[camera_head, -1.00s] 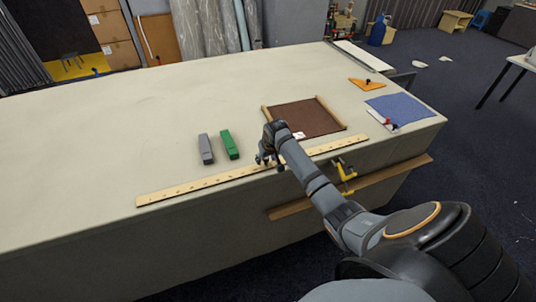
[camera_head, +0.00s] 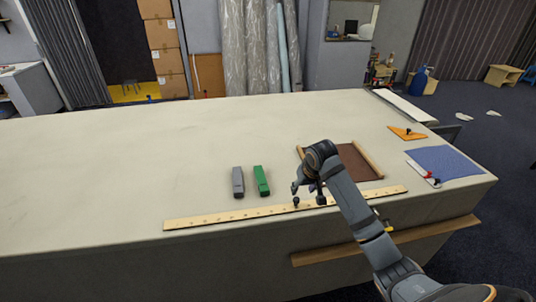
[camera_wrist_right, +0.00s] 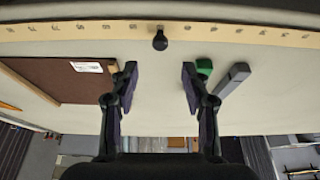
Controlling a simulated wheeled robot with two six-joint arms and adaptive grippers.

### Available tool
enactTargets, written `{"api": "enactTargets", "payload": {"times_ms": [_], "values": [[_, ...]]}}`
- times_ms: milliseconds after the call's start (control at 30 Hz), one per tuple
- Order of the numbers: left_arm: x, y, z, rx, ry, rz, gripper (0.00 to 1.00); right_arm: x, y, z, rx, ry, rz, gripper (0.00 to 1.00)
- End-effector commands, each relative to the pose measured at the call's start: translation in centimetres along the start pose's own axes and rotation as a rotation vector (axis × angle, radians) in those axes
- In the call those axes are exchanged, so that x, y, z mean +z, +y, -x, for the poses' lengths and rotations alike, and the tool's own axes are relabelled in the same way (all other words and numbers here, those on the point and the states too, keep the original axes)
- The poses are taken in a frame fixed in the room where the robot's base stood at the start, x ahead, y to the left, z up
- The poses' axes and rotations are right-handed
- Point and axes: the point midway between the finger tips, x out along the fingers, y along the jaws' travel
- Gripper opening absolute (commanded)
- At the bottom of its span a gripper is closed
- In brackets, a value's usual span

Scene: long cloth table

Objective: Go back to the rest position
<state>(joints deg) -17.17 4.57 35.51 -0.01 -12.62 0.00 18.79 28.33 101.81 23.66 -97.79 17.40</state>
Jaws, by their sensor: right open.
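My right gripper (camera_head: 308,195) is open and empty, close to the yellow ruler (camera_head: 220,216) along the table's front edge. It is right of the green block (camera_head: 261,181) and in front of the brown board (camera_head: 357,163), which my arm partly covers. In the right wrist view, the gripper (camera_wrist_right: 159,72) has its two fingers well apart with bare cloth between them. That view also shows the ruler (camera_wrist_right: 100,30) and a small black knob (camera_wrist_right: 160,40) on it. My left gripper is not in view.
A grey block (camera_head: 238,182) stands beside the green one on the cloth table (camera_head: 110,170). A blue cloth (camera_head: 448,160) and an orange triangle (camera_head: 406,133) lie at the right. A wooden rail (camera_head: 440,234) runs along the front side. The table's left half is clear.

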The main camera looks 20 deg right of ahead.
Motion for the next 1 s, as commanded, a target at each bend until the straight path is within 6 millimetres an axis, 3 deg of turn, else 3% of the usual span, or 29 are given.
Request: {"api": "enactTargets", "payload": {"times_ms": [167,267,333,400,500,700,967,1000], "values": [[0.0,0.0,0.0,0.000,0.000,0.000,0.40,0.9,-0.4,-0.5,-0.001,-0.005,0.014,0.47],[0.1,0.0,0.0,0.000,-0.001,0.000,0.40,4.9,-2.1,-1.9,-0.005,-0.022,0.078,0.47],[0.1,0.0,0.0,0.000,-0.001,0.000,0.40,9.1,-3.6,-2.7,-0.009,-0.033,0.138,0.47],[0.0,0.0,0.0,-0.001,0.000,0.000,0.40,12.8,-4.7,-2.9,-0.016,-0.038,0.187,0.47],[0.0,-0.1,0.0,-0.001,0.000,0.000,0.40,16.8,-5.6,-2.6,-0.020,-0.043,0.234,0.47],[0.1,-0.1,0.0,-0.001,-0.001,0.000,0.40,22.5,-6.3,-1.1,-0.023,-0.050,0.284,0.47],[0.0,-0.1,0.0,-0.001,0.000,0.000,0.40,27.7,-6.0,1.7,-0.010,-0.061,0.312,0.47],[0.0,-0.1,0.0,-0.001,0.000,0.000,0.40,28.1,-5.9,1.3,-0.005,-0.065,0.315,0.47]]}}
